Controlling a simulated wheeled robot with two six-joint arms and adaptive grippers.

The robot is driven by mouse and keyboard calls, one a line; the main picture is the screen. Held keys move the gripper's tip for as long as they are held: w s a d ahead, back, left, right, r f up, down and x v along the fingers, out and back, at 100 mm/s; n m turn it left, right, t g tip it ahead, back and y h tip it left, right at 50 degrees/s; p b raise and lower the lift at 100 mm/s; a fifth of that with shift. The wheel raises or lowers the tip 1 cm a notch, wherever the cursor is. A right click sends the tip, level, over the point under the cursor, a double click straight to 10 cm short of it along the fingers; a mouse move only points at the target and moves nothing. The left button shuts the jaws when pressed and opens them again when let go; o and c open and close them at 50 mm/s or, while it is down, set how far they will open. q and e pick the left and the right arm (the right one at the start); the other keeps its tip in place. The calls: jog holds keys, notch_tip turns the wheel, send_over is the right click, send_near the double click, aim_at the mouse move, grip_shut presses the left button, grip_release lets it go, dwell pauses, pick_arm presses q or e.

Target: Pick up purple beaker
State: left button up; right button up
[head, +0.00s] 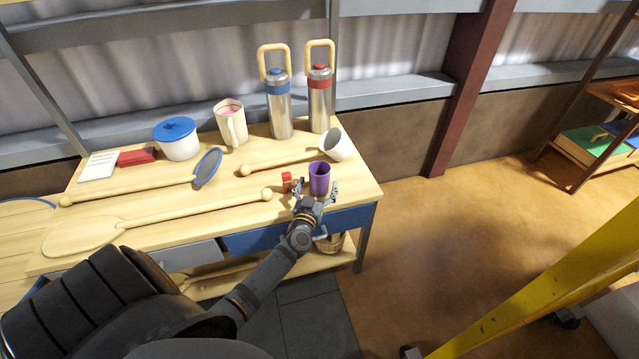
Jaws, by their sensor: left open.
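The purple beaker (319,180) stands upright near the right front edge of the wooden table (215,225). My left gripper (314,190) is open at the front of the beaker, with its fingers spread toward the beaker's sides. I cannot tell whether the fingers touch it. The lower front of the beaker is partly hidden by the gripper. My right gripper is not in view.
A small red item (287,182) stands just left of the beaker. A long wooden paddle (195,212) lies to the left.

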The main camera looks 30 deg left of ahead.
aim_at(319, 168)
pick_arm(q)
jog(key=shift+x, duration=0.75)
jog(key=shift+w, duration=0.25)
jog(key=c, duration=1.2)
jog(key=shift+r, duration=0.15)
jog(key=shift+c, duration=0.2)
jog(key=shift+r+p, duration=0.25)
jog(key=shift+p, duration=0.1)
notch_tip(319, 168, up, 5)
jog(key=p, duration=0.4)
jog(key=shift+f, duration=0.15)
notch_tip(319, 168, up, 5)
jog(key=p, duration=0.4)
jog(key=shift+f, duration=0.2)
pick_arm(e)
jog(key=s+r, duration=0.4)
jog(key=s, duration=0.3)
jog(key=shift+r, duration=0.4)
